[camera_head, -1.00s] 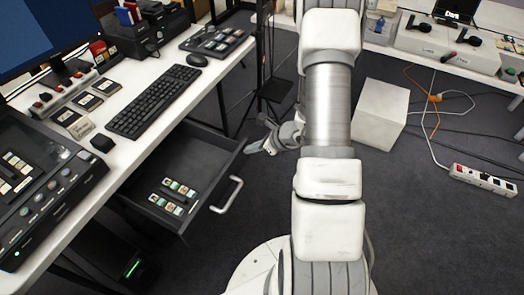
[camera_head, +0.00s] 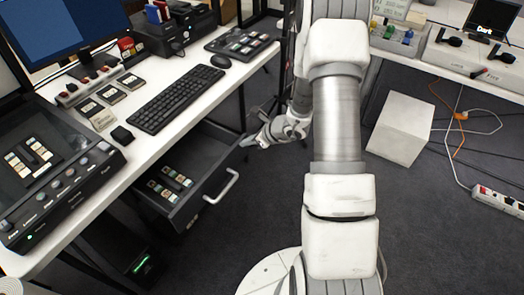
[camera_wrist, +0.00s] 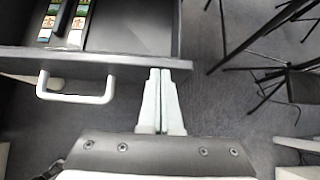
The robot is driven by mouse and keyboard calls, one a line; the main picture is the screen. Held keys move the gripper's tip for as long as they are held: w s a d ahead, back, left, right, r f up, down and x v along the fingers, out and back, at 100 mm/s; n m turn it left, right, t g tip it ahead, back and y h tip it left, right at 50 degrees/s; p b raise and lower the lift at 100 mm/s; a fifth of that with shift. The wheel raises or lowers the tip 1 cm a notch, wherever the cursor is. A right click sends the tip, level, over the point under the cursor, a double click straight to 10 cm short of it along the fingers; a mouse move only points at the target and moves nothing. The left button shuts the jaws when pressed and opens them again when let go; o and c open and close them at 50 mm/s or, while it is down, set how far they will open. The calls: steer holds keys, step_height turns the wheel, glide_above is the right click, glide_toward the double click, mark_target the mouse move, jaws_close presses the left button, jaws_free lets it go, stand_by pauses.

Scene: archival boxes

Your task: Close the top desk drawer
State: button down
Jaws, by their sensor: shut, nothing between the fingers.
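The top desk drawer (camera_head: 188,208) is dark grey and partly open, sticking out from under the white desk (camera_head: 155,150). Its pale bar handle (camera_head: 222,187) is on the drawer front; the handle also shows in the wrist view (camera_wrist: 76,97). My gripper (camera_head: 247,142) is at the far end of the drawer front. In the wrist view my gripper (camera_wrist: 160,72) has its fingers together and empty, tips at the drawer front's edge, right of the handle. I cannot tell whether they press on it. Small coloured items (camera_head: 170,184) lie inside the drawer.
A keyboard (camera_head: 180,98), a mouse (camera_head: 220,62) and control panels (camera_head: 50,170) are on the desk. A white box (camera_head: 400,128) and a power strip (camera_head: 500,200) with cables are on the floor at right. Thin black legs stand beyond the drawer in the wrist view (camera_wrist: 255,35).

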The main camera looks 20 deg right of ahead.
steer(key=w+a, duration=0.8)
steer(key=w, duration=0.4)
steer(key=shift+a, duration=0.4)
